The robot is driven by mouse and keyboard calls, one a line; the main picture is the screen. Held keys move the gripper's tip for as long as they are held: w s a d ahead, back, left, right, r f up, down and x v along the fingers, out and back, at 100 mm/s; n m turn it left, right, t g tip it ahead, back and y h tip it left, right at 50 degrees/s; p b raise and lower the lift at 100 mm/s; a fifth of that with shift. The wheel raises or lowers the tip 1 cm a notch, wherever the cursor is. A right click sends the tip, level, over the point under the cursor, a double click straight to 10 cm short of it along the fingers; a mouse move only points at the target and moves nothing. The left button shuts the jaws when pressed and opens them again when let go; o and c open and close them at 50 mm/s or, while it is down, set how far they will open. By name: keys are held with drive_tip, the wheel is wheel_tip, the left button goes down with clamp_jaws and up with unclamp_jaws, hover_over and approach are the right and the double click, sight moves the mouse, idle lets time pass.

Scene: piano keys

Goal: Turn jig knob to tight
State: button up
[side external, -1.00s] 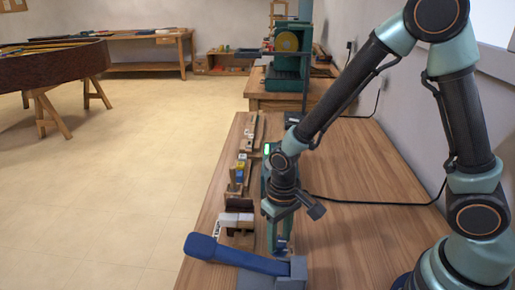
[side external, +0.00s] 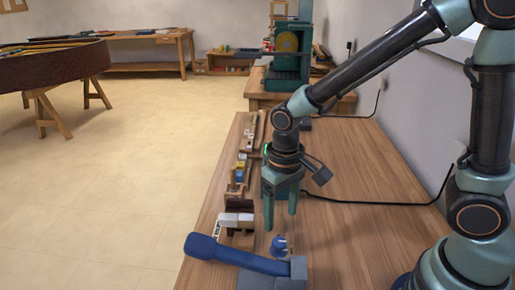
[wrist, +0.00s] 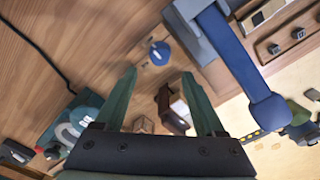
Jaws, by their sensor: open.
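The small blue jig knob (side external: 279,245) stands near the front of the bench, beside the jig's grey block (side external: 298,268). It also shows in the wrist view (wrist: 160,53), just beyond my fingertips. Its setting marks are too small to read. A long blue lever (side external: 235,255) reaches left from the grey block and shows at the right of the wrist view (wrist: 240,60). My gripper (side external: 280,220) points down above the knob, its two green fingers apart and empty. In the wrist view my gripper (wrist: 158,73) has the knob ahead, roughly between the fingertips, not touching.
Piano key parts (side external: 238,180) line the left edge of the bench (side external: 345,185), with a brown and white block (side external: 238,213) near the lever. A black cable (side external: 370,203) crosses the bench. The bench right of my gripper is mostly clear.

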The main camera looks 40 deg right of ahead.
drive_tip(key=shift+r, duration=2.15)
drive_tip(key=s+d+r+t, duration=0.3)
drive_tip(key=d+r+t, duration=0.2)
drive_tip(key=d+r, duration=0.4)
drive_tip(key=shift+s+d+r+t, duration=0.15)
drive_tip(key=shift+d+r+t, duration=0.15)
drive_tip(key=shift+d, duration=0.35)
